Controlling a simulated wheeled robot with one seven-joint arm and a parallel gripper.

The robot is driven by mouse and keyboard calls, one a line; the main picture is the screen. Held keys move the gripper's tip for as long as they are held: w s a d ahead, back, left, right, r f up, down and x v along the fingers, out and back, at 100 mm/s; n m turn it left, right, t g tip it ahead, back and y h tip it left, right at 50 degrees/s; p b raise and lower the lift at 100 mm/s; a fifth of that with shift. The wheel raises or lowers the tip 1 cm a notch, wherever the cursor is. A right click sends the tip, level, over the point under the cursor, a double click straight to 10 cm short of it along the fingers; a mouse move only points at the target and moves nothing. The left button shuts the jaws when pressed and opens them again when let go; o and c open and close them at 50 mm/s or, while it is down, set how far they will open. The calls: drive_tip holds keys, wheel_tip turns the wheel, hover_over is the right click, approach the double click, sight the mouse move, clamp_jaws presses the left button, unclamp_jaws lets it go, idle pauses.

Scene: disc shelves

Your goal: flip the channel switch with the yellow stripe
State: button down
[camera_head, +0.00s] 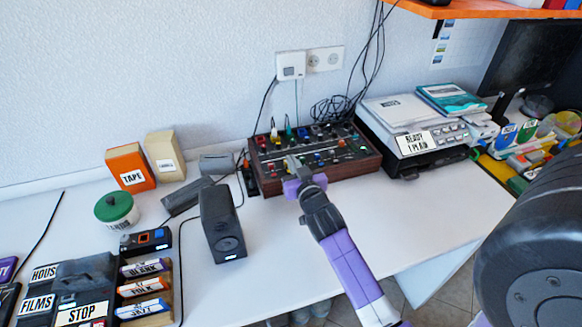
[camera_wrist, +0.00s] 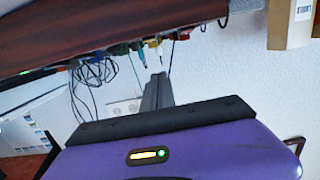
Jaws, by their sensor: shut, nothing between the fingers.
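The mixer (camera_head: 342,170), a dark panel of knobs, switches and plugs in a brown wooden case, stands at the back of the white desk. My gripper (camera_head: 292,163) is shut and empty, with its tips over the front left part of the panel. The wrist view shows the shut fingers (camera_wrist: 157,80) close to the mixer's wooden side (camera_wrist: 110,32), which appears upside down. Whether they touch a switch I cannot tell. Yellow shows on a plug at the panel's back, but I cannot make out the yellow-striped switch. My fingers hide part of the panel.
A black speaker (camera_head: 221,225) stands left of my arm. A printer (camera_head: 400,122) stands right of the mixer. Cables (camera_head: 340,108) hang behind it. Orange (camera_head: 128,166) and tan (camera_head: 165,157) boxes stand farther left. The desk right of my arm is clear.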

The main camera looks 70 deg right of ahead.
drive_tip(key=shift+w+d+f+b, duration=0.15)
drive_tip(key=shift+d+f, duration=0.05)
drive_tip(key=shift+f, duration=0.5)
drive_tip(key=shift+w+d+f+b, duration=0.15)
drive_tip(key=shift+f+b, duration=0.05)
drive_tip(key=shift+f, duration=0.45)
drive_tip(key=shift+w+d+f+b, duration=0.15)
drive_tip(key=shift+d+f, duration=0.05)
drive_tip(key=shift+f, duration=0.5)
drive_tip(key=shift+r+p, duration=0.15)
drive_tip(key=shift+p, duration=0.45)
drive_tip(key=shift+r+p, duration=0.1)
drive_tip(key=shift+p, duration=0.55)
drive_tip(key=shift+f, duration=0.4)
drive_tip(key=shift+w+d+r, duration=0.1)
drive_tip(key=shift+w+r, duration=0.05)
drive_tip(key=shift+r, duration=0.4)
wheel_tip(320, 180, up, 3)
drive_tip(key=shift+w+d+f+p, duration=0.1)
drive_tip(key=shift+w+d+p, duration=0.05)
drive_tip(key=shift+p, duration=1.1)
drive_tip(key=s+a+r+b, duration=0.1)
drive_tip(key=s+a+r, duration=0.3)
drive_tip(key=s+a, duration=0.2)
drive_tip(key=shift+a+b, duration=0.3)
drive_tip(key=shift+a, duration=0.25)
